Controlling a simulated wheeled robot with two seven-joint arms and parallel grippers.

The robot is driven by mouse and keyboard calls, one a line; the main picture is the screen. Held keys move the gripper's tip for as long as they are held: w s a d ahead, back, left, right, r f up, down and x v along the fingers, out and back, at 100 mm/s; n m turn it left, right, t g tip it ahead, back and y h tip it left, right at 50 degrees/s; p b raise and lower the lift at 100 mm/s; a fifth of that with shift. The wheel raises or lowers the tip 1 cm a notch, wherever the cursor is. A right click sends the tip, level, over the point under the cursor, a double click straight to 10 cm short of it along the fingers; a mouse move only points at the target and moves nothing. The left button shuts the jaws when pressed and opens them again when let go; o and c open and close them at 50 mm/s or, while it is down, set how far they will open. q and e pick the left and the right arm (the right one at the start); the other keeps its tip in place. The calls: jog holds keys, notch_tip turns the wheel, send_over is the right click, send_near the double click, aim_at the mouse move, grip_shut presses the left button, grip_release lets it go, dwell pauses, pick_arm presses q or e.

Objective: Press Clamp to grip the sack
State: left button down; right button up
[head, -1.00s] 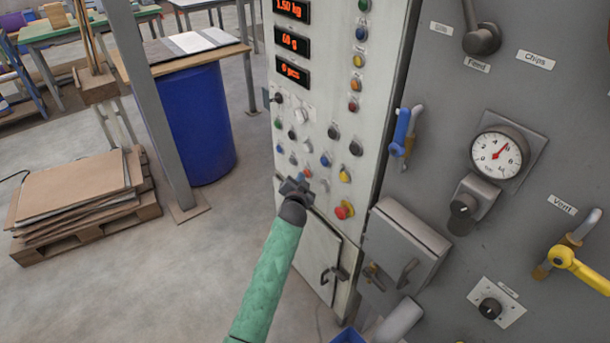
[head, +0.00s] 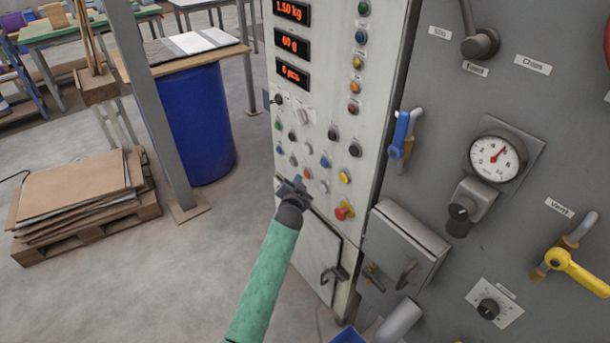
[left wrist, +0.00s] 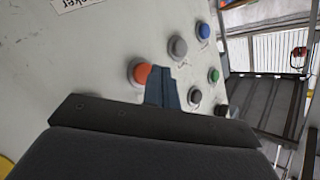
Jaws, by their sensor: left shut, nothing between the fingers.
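The white control panel (head: 318,115) carries several coloured push buttons, and their labels are too small to read, so I cannot tell which one is Clamp. My left gripper (head: 292,184) is shut and empty, with its tips close to the lower left buttons of the panel. In the left wrist view the shut fingertips (left wrist: 163,82) overlap the right edge of an orange-red button (left wrist: 138,72). I cannot tell whether they touch it. Grey buttons (left wrist: 177,47), a blue one (left wrist: 204,31) and a green one (left wrist: 213,76) sit around the tips. My right gripper and the sack are not visible.
A red knob on a yellow base (head: 344,211) sits right of my left gripper. A grey box with a handle (head: 403,252) juts out below. A blue-handled lever (head: 401,132) and a yellow lever (head: 580,268) stand out farther right.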

pick_arm(q)
jog(key=s+a+p, duration=0.2)
jog(key=a, duration=0.1)
jog(key=s+a+p, duration=0.1)
jog(key=a, duration=0.1)
jog(key=shift+s, duration=0.15)
dwell(0.5)
dwell(0.8)
